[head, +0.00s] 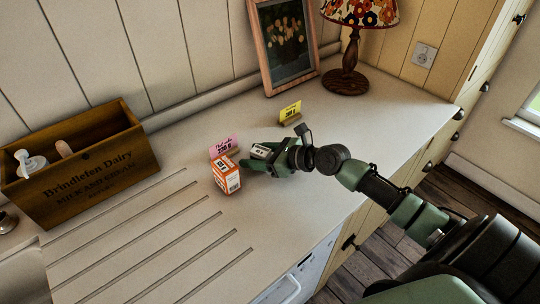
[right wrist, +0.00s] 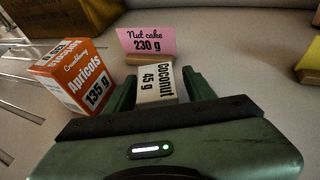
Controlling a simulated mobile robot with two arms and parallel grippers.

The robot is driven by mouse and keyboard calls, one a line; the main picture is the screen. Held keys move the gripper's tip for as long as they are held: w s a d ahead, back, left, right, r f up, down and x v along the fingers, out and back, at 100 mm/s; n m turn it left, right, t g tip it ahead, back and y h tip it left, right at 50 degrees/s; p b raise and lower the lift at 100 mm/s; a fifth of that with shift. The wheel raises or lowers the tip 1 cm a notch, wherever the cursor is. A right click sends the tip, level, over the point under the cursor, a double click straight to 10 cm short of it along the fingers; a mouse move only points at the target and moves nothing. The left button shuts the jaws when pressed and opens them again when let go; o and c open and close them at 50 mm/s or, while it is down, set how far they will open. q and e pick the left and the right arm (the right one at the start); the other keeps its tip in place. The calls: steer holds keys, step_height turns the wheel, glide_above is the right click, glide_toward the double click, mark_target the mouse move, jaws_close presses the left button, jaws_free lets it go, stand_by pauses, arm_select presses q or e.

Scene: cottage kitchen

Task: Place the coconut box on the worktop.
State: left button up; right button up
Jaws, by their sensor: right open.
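The coconut box (right wrist: 157,84) is a small pale box with black lettering, "Coconut 45 g". It stands between the two fingers of my right gripper (right wrist: 157,92) in the right wrist view. In the head view the box (head: 261,151) shows beside my green right gripper (head: 268,160), down at the worktop (head: 330,150). The right gripper is open around the box. Whether the box's base touches the worktop is hidden by the gripper. My left gripper is in neither view.
An orange apricots box (head: 226,175) stands just left of the gripper. A pink nut cake card (head: 223,146) and a yellow card (head: 290,112) stand behind. A wooden crate (head: 90,185), picture frame (head: 262,50) and lamp (head: 346,75) are farther off.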

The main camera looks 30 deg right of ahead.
steer(key=v, duration=0.9)
steer(key=shift+s+d, duration=0.1)
steer(key=shift+s, duration=0.25)
steer(key=shift+s+d+r+b, duration=0.3)
steer(key=shift+s+d+r, duration=0.05)
steer(key=shift+s+r, duration=0.2)
steer(key=shift+f, duration=0.1)
